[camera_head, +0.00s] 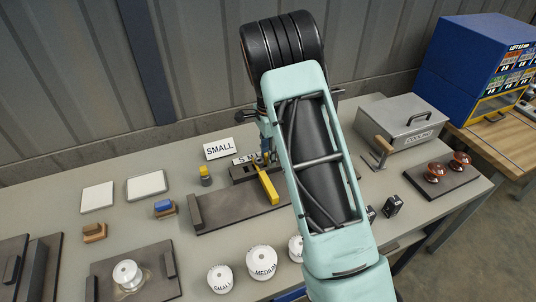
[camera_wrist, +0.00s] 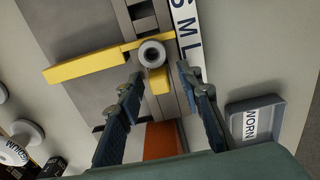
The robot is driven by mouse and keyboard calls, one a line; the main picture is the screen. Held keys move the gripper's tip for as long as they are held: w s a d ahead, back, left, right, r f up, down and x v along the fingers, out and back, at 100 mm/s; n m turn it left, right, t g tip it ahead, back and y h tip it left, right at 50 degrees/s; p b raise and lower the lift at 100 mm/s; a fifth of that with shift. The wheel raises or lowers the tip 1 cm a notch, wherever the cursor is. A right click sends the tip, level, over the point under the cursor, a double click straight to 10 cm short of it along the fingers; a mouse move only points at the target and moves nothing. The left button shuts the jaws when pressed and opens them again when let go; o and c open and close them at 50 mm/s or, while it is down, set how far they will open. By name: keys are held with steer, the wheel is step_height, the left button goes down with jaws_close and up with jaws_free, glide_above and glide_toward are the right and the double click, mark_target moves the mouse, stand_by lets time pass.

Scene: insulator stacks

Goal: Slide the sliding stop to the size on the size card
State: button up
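The size card (camera_head: 219,148) stands upright at the back of the table and reads SMALL. In front of it is a strip lettered S M L (camera_head: 247,158), also in the wrist view (camera_wrist: 187,24). The yellow sliding stop (camera_head: 267,185) has a long bar (camera_wrist: 85,67) and a round grey knob (camera_wrist: 152,53) on a slotted rail. In the head view my arm hides part of the rail.
A tray marked WORN (camera_wrist: 255,118) lies right of the rail in the wrist view. An orange block (camera_wrist: 163,140) shows between my fingers, lower down. White insulators (camera_head: 262,262) stand at the front. A grey lidded box (camera_head: 405,122) is to the right.

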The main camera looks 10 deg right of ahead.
mark_target(253, 159)
steer(key=shift+f, duration=0.1)
jaws_close()
steer(key=shift+a, duration=0.1)
stand_by(0.3)
steer(key=a, duration=0.2)
steer(key=s+a, duration=0.1)
steer(key=a, duration=0.2)
steer(key=shift+c, duration=0.3)
jaws_free()
steer(key=shift+o, duration=0.3)
